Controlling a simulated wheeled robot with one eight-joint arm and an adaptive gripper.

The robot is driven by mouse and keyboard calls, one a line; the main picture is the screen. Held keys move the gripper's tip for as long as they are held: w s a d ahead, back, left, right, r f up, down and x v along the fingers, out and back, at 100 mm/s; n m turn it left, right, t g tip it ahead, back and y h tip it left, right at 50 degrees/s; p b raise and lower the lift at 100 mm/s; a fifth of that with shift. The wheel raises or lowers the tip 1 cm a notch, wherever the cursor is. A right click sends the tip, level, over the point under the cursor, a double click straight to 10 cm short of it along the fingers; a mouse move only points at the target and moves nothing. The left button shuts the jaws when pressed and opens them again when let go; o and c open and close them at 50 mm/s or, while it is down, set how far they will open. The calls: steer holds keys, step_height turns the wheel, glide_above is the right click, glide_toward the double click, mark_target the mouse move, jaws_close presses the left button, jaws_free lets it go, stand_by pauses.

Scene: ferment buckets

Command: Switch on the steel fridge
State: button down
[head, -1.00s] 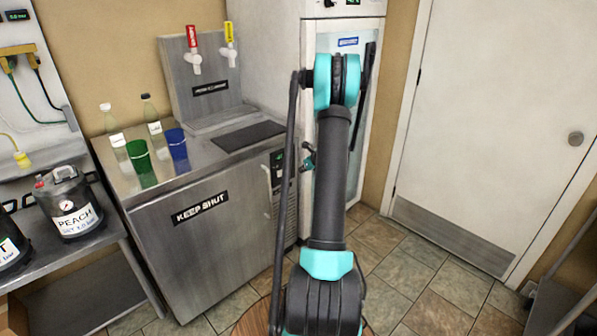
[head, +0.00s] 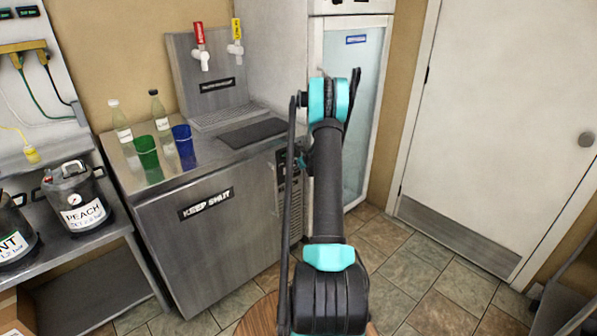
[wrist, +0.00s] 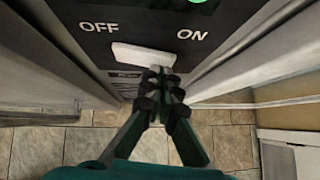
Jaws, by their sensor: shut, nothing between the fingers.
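The steel fridge (head: 212,250) is the low steel cabinet labelled KEEP SHUT in the head view. Its dark control panel (head: 280,165) is on the right end of the front, partly covered by my arm. In the wrist view, the panel (wrist: 80,12) carries the words OFF at left and ON at right, with a white switch (wrist: 140,56) between and below them. A bright green spot (wrist: 197,1) shows at the top edge. My gripper (wrist: 160,75) is shut and empty, its tips at the switch's right end; I cannot tell whether they touch.
A tap tower (head: 207,85), bottles and two cups (head: 146,152) stand on the fridge top. A tall glass-door cabinet (head: 365,110) is just right of the fridge. Kegs (head: 75,200) sit on a shelf at left. Tiled floor (head: 420,270) is clear before the white door.

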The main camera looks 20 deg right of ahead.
steer(key=shift+w, duration=0.1)
steer(key=shift+w+n+y, duration=0.3)
steer(key=shift+n, duration=0.2)
steer(key=shift+s, duration=0.1)
steer(key=shift+s+a, duration=0.45)
steer(key=shift+a, duration=0.1)
